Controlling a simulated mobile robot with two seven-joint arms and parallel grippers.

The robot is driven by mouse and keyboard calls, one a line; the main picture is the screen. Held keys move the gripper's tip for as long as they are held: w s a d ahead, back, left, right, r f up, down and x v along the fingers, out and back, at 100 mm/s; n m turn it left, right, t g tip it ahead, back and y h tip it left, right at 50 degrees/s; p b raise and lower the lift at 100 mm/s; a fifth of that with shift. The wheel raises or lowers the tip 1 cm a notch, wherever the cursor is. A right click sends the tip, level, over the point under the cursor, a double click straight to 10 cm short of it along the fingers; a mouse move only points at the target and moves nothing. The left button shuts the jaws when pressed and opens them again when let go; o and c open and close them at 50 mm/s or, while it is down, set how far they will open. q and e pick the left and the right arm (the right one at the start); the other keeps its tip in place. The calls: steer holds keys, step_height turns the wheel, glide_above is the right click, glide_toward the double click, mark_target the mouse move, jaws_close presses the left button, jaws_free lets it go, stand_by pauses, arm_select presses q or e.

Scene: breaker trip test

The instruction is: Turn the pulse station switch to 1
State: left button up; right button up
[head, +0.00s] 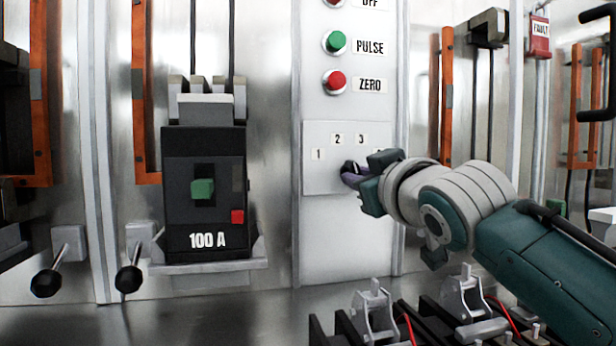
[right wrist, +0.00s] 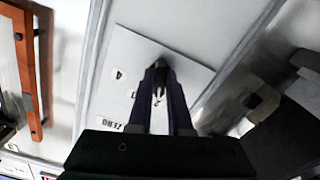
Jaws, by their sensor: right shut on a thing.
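The pulse station is a light grey panel with a switch plate (head: 323,182) marked 1, 2 and 3; a further mark at the right is mostly covered by my gripper. The dark switch knob (right wrist: 160,72) sits on this plate, between my fingertips in the right wrist view. My right gripper (head: 354,174) reaches in from the right and is shut on the knob. The fingers hide most of the knob, so I cannot tell which number it points to. My left gripper is not in view.
Above the plate are a green PULSE button (head: 335,42) and a red ZERO button (head: 334,82). A black 100 A breaker (head: 204,200) stands on a shelf to the left. Clamps (head: 373,312) stand below my right arm. Orange bars (head: 447,95) flank the panel.

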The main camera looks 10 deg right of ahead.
jaws_close()
steer(key=shift+n+p, duration=2.05)
steer(key=shift+n, duration=1.85)
steer(key=o, duration=0.6)
jaws_free()
steer(key=shift+o, duration=0.2)
